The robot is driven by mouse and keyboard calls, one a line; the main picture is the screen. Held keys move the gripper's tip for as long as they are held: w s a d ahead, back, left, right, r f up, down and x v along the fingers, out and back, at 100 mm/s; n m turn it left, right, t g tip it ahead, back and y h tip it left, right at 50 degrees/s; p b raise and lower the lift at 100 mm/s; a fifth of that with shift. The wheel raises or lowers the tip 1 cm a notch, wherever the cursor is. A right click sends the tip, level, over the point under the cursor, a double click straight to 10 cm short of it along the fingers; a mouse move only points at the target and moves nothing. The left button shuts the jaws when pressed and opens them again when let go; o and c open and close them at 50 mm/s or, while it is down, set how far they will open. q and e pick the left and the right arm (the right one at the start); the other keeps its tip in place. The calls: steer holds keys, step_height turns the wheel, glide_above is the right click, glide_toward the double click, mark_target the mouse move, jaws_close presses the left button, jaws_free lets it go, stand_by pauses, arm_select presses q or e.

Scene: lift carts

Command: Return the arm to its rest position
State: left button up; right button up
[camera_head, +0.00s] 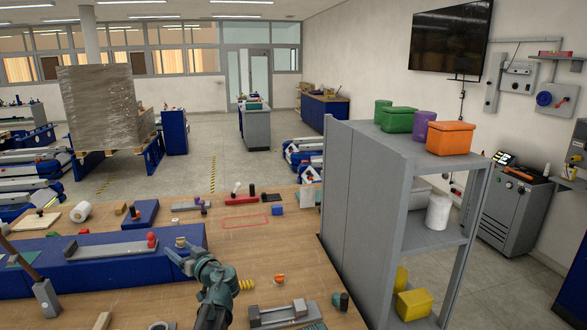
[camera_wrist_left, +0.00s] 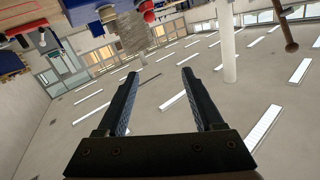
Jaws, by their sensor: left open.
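My left gripper (camera_head: 174,256) is above the wooden workbench, at the right end of the long blue block, with its teal arm rising from the bottom edge of the head view. In the left wrist view my left gripper (camera_wrist_left: 160,73) has its two dark fingers wide apart with nothing between them. That view is upside down, with the ceiling and its lights filling most of it. My right gripper is not in view.
The wooden workbench (camera_head: 270,255) bears a blue block (camera_head: 130,262), a grey vise-like fixture (camera_head: 283,313) and several small parts. A grey shelf unit (camera_head: 362,190) stands close on the right. Carts and a wrapped stack (camera_head: 98,105) stand beyond.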

arm_select(q)
steer(key=s+d+f+m+g+h+b, duration=0.1)
steer(key=s+d+f+g+h, duration=0.1)
steer(key=s+d+f, duration=0.3)
steer(key=s+d+f+m+g+h+b, duration=0.1)
steer(key=s+d+f+m+g+h, duration=0.1)
steer(key=s+d+f, duration=0.2)
steer(key=s+d+f+m+g+h+b, duration=0.1)
steer(key=s+d+f+g+h+b, duration=0.1)
steer(key=s+d+f, duration=0.3)
steer(key=shift+s+d+f+m+g+h, duration=0.15)
steer(key=shift+s+f, duration=0.35)
steer(key=shift+f, duration=0.45)
steer(key=shift+s+d+f+m+g+h, duration=0.1)
steer(key=shift+s+f+g, duration=0.1)
steer(key=shift+s+f, duration=0.55)
steer(key=shift+s+d+f+m+g+h, duration=0.15)
steer(key=shift+s+f, duration=0.15)
steer(key=shift+f, duration=0.85)
steer(key=s+d+f+m+g+h+b, duration=0.1)
steer(key=s+d+f+m+g+h, duration=0.3)
steer(key=s+d, duration=0.8)
step_height(320, 180, down, 2)
steer(key=shift+s+f+m+h+b, duration=0.15)
steer(key=shift+s+m+h+b, duration=0.25)
steer(key=shift+s+m, duration=0.75)
